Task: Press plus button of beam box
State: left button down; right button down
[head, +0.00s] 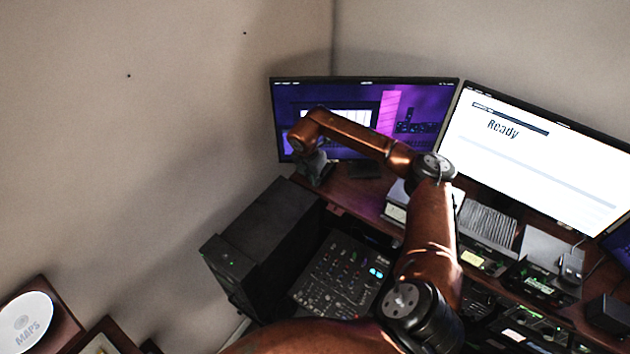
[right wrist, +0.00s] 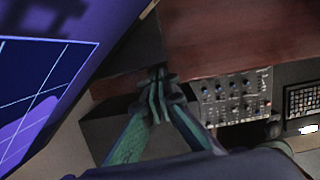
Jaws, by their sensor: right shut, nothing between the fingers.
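I cannot tell which device is the beam box, and no plus button can be made out. Small boxes with lit displays stand along the desk: one left of the keyboard (head: 396,212), one in front of it (head: 472,258) and one further right (head: 540,284). My right gripper (head: 317,178) is at the desk's left end, below the purple monitor and behind the black speaker. In the right wrist view its green-grey fingers (right wrist: 158,98) are together and empty, apart from the knob panel (right wrist: 235,97). My right arm hides part of the desk. My left gripper is out of view.
The purple monitor (head: 290,125) and a white "Ready" monitor (head: 540,150) stand at the back. The wooden desk (right wrist: 215,35) shows bare beside the fingers. Walls close the left and back.

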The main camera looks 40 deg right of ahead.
jog(key=shift+w+d+b, duration=0.1)
jog(key=shift+d+b, duration=0.5)
jog(key=shift+d+r, duration=0.1)
jog(key=shift+d, duration=0.05)
jog(key=p+v, duration=0.4)
jog(key=v, duration=0.6)
jog(key=shift+p, duration=0.4)
